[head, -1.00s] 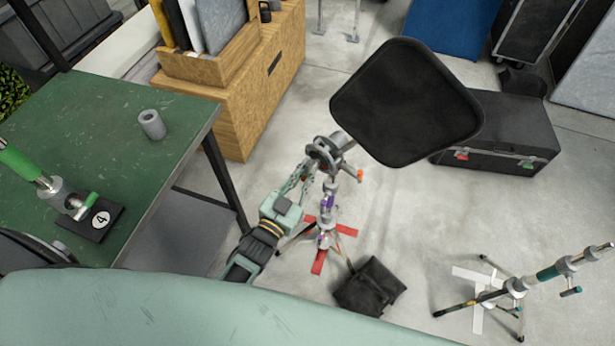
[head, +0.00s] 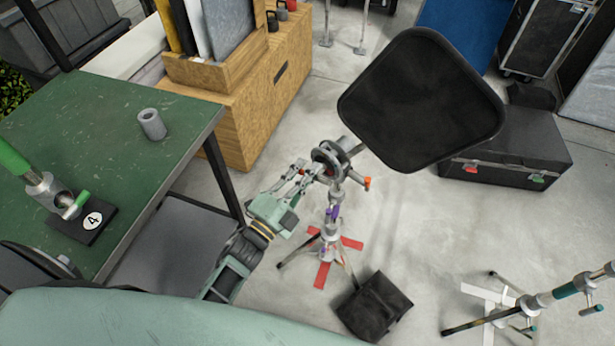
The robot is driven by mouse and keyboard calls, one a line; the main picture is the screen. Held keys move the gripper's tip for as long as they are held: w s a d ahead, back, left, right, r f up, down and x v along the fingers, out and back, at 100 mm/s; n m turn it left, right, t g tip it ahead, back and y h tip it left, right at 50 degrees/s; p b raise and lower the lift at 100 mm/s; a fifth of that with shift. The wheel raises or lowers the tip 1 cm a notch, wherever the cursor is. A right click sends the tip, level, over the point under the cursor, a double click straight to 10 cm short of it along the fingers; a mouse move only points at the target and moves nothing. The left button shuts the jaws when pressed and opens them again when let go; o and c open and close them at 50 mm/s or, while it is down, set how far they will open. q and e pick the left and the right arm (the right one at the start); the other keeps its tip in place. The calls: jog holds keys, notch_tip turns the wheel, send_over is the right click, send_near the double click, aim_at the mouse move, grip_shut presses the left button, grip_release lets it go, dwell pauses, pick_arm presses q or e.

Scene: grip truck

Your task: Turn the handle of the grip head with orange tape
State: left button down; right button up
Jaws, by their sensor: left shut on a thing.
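The grip head (head: 330,160) is a round grey metal clamp on top of a light stand with a purple-banded column (head: 332,216). A short orange-ended handle (head: 367,183) sticks out on its right side. A black square flag (head: 420,102) extends from the head to the upper right. My left gripper (head: 310,173) reaches in from the lower left. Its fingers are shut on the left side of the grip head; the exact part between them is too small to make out. My right gripper is not in view.
A green workbench (head: 110,110) with a grey cylinder (head: 151,124) is at left. Another stand (head: 540,301) is at lower right. A black case (head: 510,150) lies behind the flag. Open floor lies between the stands.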

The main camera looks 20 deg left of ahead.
pick_arm(q)
jog(key=shift+r+m+h+b, duration=0.15)
jog(key=shift+m+h+b, duration=0.25)
jog(key=shift+m, duration=1.1)
jog(key=shift+s+m, duration=0.1)
jog(key=shift+m, duration=0.2)
jog(key=c, duration=1.8)
grip_release()
jog(key=shift+d, duration=0.1)
jog(key=shift+o, duration=0.2)
jog(key=v, duration=1.2)
